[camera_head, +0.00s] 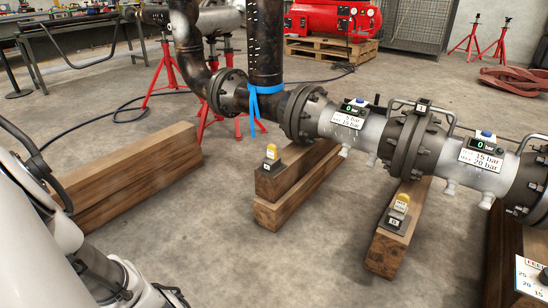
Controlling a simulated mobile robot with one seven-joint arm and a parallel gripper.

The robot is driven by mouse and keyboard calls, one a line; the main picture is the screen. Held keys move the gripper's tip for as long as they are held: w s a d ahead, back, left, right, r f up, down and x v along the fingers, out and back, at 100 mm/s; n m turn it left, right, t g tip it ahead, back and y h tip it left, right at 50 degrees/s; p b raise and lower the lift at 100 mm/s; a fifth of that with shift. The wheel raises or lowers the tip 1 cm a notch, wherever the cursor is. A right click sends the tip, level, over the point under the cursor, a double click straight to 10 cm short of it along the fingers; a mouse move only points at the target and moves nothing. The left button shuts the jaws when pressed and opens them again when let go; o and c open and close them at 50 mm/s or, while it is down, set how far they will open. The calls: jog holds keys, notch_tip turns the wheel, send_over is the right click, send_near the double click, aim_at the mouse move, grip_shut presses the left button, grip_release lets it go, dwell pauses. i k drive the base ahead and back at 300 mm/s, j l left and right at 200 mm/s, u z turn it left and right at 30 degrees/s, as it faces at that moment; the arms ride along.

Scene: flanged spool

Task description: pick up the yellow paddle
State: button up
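White and dark links of my arm fill the lower left. I see no gripper fingers.
A blue strap (254,102) hangs at the dark vertical pipe. A long wooden beam (130,175) lies at left. Concrete floor between the beams is clear.

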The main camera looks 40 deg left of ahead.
aim_at(399, 210)
jog(key=j+z, duration=0.2)
jog(key=z, duration=0.2)
jog(key=j+z, duration=0.25)
jog(key=z, duration=0.15)
jog(key=k+j+z, duration=0.15)
jog(key=j, duration=0.15)
jog(key=j+z, duration=0.15)
jog(key=j, duration=0.15)
jog(key=k+j+z, duration=0.15)
jog(key=k+j, duration=0.2)
jog(key=j, duration=0.2)
jog(key=k+j+z, duration=0.1)
jog(key=j, duration=0.35)
jog(key=k+j, duration=0.25)
jog(key=j, duration=0.15)
jog(key=k+j, duration=0.2)
jog(key=j, duration=0.2)
jog(key=k+j+z, duration=0.1)
jog(key=j, duration=0.35)
jog(key=k+j, duration=0.35)
jog(key=i+l, duration=0.45)
jog(key=i+l+u, duration=0.1)
jog(key=i+l, duration=0.35)
jog(key=i+l+u, duration=0.1)
jog(key=i+l, duration=0.3)
jog(key=l, duration=0.2)
jog(key=i+l, duration=0.45)
jog(key=l+u, duration=0.05)
jog(key=l, duration=0.05)
